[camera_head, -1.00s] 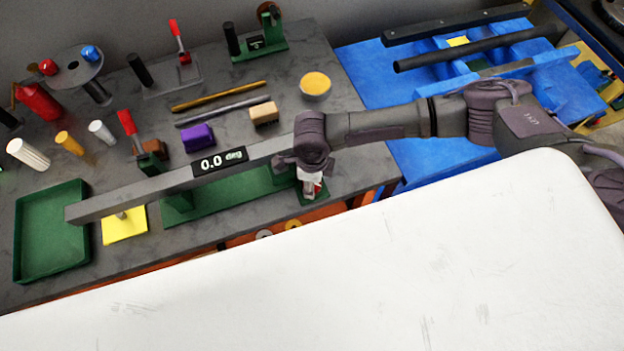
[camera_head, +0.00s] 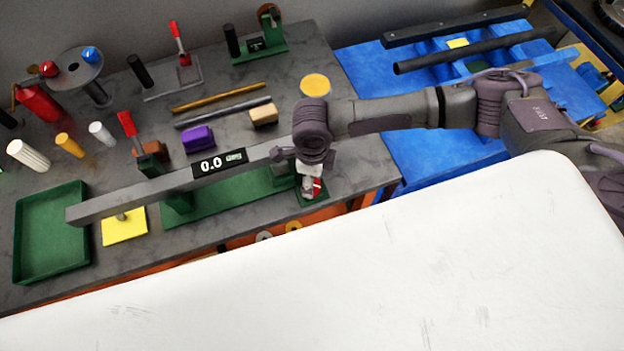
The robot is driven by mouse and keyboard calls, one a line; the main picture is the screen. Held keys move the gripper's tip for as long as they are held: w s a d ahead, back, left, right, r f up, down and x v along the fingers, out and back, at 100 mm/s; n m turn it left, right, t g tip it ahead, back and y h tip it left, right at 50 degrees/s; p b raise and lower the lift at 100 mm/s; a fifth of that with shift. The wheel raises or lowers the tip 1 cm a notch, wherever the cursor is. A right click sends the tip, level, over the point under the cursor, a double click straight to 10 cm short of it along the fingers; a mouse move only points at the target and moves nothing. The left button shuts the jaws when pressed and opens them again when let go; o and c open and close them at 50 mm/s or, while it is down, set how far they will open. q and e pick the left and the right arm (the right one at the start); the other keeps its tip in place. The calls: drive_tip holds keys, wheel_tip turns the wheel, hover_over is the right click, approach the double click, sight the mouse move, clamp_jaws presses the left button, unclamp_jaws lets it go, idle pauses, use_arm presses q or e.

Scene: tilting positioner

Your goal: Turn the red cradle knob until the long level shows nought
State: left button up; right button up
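The long grey level (camera_head: 120,203) lies across the green cradle (camera_head: 225,202), its left end over the green tray. Its black display (camera_head: 219,163) reads 0.0, with the unit letters unclear. The red cradle knob (camera_head: 316,187) sits at the right end of the cradle, partly covered by pale parts. My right gripper (camera_head: 309,168) is right above the knob, beyond the level's right end. Its fingers are small and partly hidden by my wrist, so I cannot tell whether they are open or touch the knob. My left gripper is not in view.
A green tray (camera_head: 20,245) and a yellow plate (camera_head: 124,228) are at the left. A purple block (camera_head: 198,139), a tan block (camera_head: 263,115), rods and red-handled clamps stand behind the level. A blue fixture (camera_head: 365,65) is at the right.

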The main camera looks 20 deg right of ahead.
wheel_tip(320, 180, up, 8)
idle(0.7)
